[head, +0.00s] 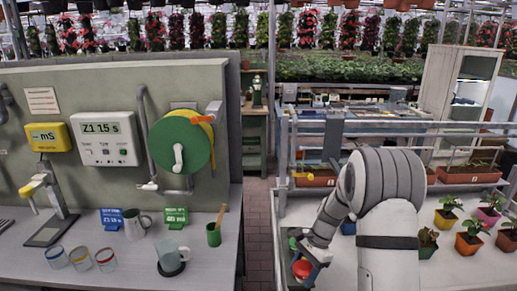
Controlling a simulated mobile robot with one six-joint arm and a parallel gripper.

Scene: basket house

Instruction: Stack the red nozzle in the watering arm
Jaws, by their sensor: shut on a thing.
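My gripper (304,257) is at the front left edge of the right-hand bench, low in the head view. It is shut on the red nozzle (301,269), a small round red piece showing at its fingertips. My gripper and arm hide part of the nozzle and the bench around it. A grey metal frame with rails (340,130), possibly the watering arm, stands over the bench behind my arm. I cannot tell which part takes the nozzle.
Potted plants (466,237) stand right of my arm. Terracotta troughs (467,174) lie behind. The left counter (110,262) holds glasses, a mug (137,223), a cup (170,256) and a green pot (214,234). A narrow brick aisle (258,225) separates the benches.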

